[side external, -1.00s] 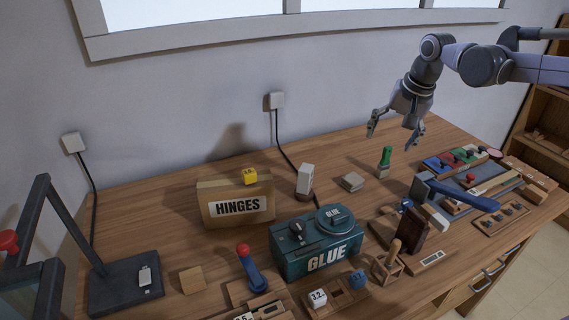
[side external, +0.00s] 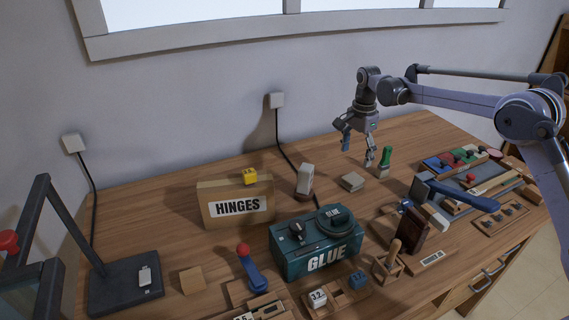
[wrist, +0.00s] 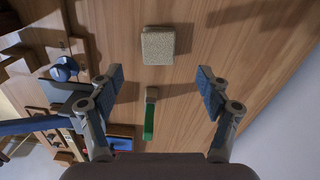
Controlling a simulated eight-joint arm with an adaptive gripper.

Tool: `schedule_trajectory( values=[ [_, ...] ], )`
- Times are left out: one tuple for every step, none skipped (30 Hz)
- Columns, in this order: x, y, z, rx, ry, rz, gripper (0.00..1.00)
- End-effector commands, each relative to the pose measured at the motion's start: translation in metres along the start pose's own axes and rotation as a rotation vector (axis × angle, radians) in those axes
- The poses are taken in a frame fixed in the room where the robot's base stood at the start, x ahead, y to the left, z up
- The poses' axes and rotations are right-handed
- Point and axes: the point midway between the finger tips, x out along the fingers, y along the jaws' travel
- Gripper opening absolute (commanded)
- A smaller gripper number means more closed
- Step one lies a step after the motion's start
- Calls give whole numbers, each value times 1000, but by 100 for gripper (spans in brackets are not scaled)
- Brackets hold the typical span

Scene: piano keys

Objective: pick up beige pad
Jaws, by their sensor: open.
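The beige pad (side external: 352,181) lies flat on the wooden workbench, behind and to the right of the glue box. In the wrist view the pad (wrist: 158,46) is a rough, squarish block beyond my fingertips, roughly centred between them. My gripper (side external: 357,154) hangs above the pad with its fingers spread and empty. In the wrist view the gripper (wrist: 159,85) also shows its two fingers wide apart, with nothing between the pads touching them.
A green-handled brush (side external: 386,160) stands right of the pad, and shows below it in the wrist view (wrist: 149,120). A pale upright block (side external: 305,178) stands to the left. Bare wood surrounds the pad.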

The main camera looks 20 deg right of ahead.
Motion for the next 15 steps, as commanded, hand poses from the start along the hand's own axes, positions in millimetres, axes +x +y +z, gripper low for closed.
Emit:
schedule_trajectory(
  values=[
    [9, 0, 0, 0, 0, 0, 77],
    [13, 0, 0, -1, 0, -1, 77],
    [19, 0, 0, -1, 0, -1, 77],
    [22, 0, 0, -1, 0, -1, 77],
    [26, 0, 0, -2, 0, -1, 77],
    [30, 0, 0, -2, 0, -1, 77],
    [32, 0, 0, -2, 0, -1, 77],
    [34, 0, 0, -2, 0, -1, 77],
    [36, 0, 0, -2, 0, -1, 77],
    [37, 0, 0, -2, 0, -1, 77],
    [39, 0, 0, -2, 0, -1, 77],
    [42, 0, -1, -2, 0, -1, 77],
    [44, 1, -1, -2, 0, -1, 77],
    [48, 1, -1, -3, 0, -1, 77],
    [54, 1, -2, -3, 0, -1, 77]
  ],
)
